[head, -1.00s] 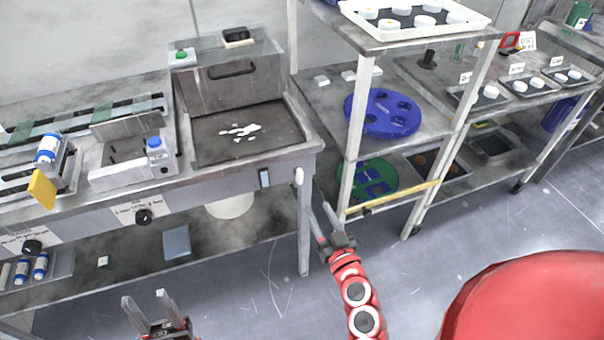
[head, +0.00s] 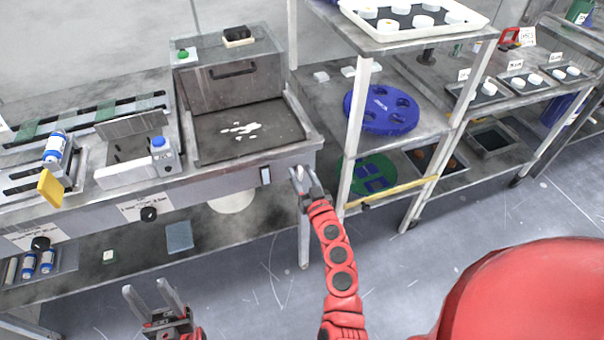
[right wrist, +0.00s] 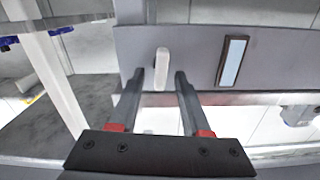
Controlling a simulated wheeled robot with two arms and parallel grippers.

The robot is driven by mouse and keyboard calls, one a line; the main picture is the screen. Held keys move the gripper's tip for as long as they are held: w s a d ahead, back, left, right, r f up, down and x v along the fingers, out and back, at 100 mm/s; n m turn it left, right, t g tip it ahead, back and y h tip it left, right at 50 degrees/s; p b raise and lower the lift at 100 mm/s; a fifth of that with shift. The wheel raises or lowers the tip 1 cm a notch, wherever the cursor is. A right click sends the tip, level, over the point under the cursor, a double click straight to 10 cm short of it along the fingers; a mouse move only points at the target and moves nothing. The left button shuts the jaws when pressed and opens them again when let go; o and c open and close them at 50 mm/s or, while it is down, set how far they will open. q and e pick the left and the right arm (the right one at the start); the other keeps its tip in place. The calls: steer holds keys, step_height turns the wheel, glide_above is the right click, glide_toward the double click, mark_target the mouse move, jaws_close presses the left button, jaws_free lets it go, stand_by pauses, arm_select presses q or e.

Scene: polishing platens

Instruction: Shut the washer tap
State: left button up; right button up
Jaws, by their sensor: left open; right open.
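A small white upright lever, which I take as the washer tap, is on the front panel at the right end of the sink unit (head: 215,165). In the right wrist view the white lever (right wrist: 162,62) hangs upright, its lower end between my fingertips in the picture. I cannot tell whether the fingers reach around it in depth. My right gripper (head: 302,174) is open and empty in front of it and partly hides it in the head view. My left gripper (head: 147,288) is open and empty, low at the front left, away from the sink.
A narrow blue-grey panel (right wrist: 232,61) sits beside the lever. A shelf rack with a blue disc (head: 381,110) and a yellow-edged lower shelf stands close right of my right gripper. The floor in front is clear.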

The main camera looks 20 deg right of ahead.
steer(key=shift+c, duration=0.3)
jaws_close()
steer(key=shift+m, duration=0.4)
steer(key=m+b, duration=0.1)
steer(key=m, duration=0.1)
steer(key=m+b, duration=0.1)
steer(key=m, duration=0.2)
steer(key=m+b, duration=0.1)
steer(key=m, duration=0.1)
steer(key=shift+d+f+b, duration=0.3)
steer(key=shift+d+b, duration=0.05)
steer(key=shift+d, duration=0.05)
steer(key=shift+d+f+m+b, duration=0.15)
steer(key=shift+m+b, duration=0.35)
steer(key=shift+m, duration=1.7)
steer(key=shift+f+m+b, duration=0.2)
steer(key=shift+m+b, duration=0.25)
steer(key=shift+m, duration=1.75)
